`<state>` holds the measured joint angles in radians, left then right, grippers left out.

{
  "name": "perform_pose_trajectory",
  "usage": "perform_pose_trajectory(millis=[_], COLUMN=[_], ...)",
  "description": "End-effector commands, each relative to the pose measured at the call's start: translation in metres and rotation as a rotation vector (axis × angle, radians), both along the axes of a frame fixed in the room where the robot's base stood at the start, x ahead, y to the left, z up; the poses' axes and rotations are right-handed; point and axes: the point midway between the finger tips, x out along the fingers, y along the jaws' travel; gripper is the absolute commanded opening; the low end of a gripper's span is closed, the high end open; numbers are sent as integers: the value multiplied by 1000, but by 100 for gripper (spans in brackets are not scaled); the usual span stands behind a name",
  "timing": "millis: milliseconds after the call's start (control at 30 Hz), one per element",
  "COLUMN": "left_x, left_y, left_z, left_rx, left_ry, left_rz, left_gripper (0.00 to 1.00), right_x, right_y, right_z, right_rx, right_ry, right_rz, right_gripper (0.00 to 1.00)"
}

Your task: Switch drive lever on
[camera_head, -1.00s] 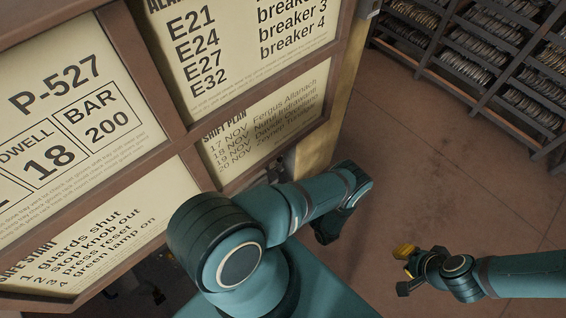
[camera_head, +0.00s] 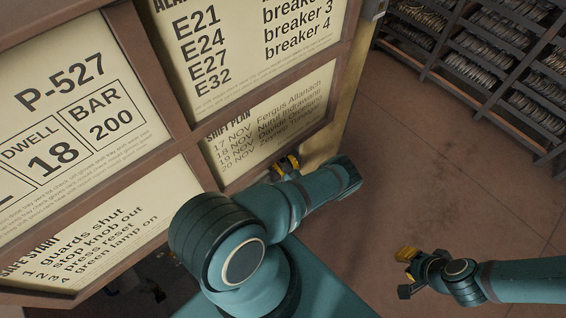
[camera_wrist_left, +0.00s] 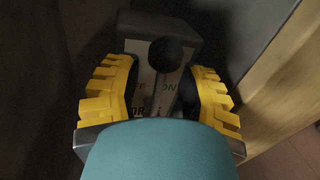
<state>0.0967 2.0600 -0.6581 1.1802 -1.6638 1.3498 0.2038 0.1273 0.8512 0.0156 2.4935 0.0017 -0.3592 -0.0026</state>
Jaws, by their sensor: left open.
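In the left wrist view a grey switch box (camera_wrist_left: 135,30) carries a lever with a round black knob (camera_wrist_left: 172,55). Its pale face plate (camera_wrist_left: 142,100) shows part of a red word at left and a green "ON" at right. The knob stands above these words; I cannot tell the lever's exact setting. My left gripper (camera_wrist_left: 160,70) is open, its yellow fingers on either side of the box front and knob, with no clear contact. In the head view its yellow fingers (camera_head: 287,165) show at the panel's right edge. My right gripper (camera_head: 405,272) hangs at lower right; its opening is unclear.
A brown-framed board with printed sheets (camera_head: 265,120) fills the left of the head view, close to my left arm. Shelves of brake shoes (camera_head: 490,55) stand at the upper right. The floor (camera_head: 430,150) between is clear. A pale post (camera_wrist_left: 285,75) stands right of the box.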

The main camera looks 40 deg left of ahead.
Motion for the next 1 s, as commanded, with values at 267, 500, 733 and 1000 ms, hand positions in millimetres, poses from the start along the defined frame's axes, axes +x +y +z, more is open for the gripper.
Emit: perform_pose_trajectory(millis=[267, 500, 733, 1000], left_x=[0, 0, 6, 21], left_y=[0, 0, -1, -2], left_z=[0, 0, 1, -2], left_rx=[0, 1, 10, 31], left_ry=[0, 0, 95, 359], left_rz=[0, 0, -1, -1], left_gripper=[19, 0, 0, 0], right_x=[0, 0, 0, 0], right_y=[0, 0, 0, 0], right_z=[0, 0, 0, 0], right_rx=[0, 0, 0, 0], right_ry=[0, 0, 0, 0], right_rz=[0, 0, 0, 0], right_gripper=[24, 24, 24, 24])
